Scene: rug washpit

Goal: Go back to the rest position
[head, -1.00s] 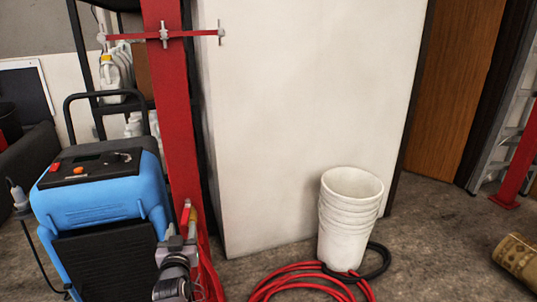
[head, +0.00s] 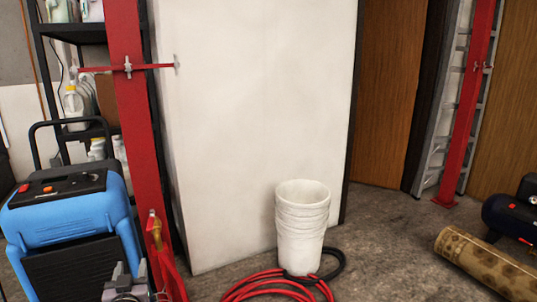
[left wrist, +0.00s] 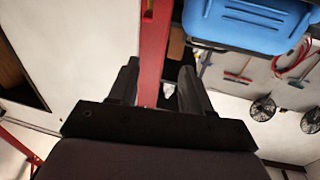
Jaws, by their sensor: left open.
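My left gripper (head: 130,276) shows at the bottom left of the head view, cut off by the lower edge. It appears in front of the blue machine's right side and the foot of the red post. In the left wrist view its two dark fingers (left wrist: 158,88) stand apart, with nothing held between them. The red post (left wrist: 152,60) and a small pale patch show beyond the gap. My right gripper is not in view.
A blue machine (head: 65,215) stands left of a red post (head: 130,110). Stacked white buckets (head: 302,225) and a coiled red hose (head: 265,288) are on the floor before a white wall (head: 255,110). A rolled rug (head: 485,262) lies at right; floor between is clear.

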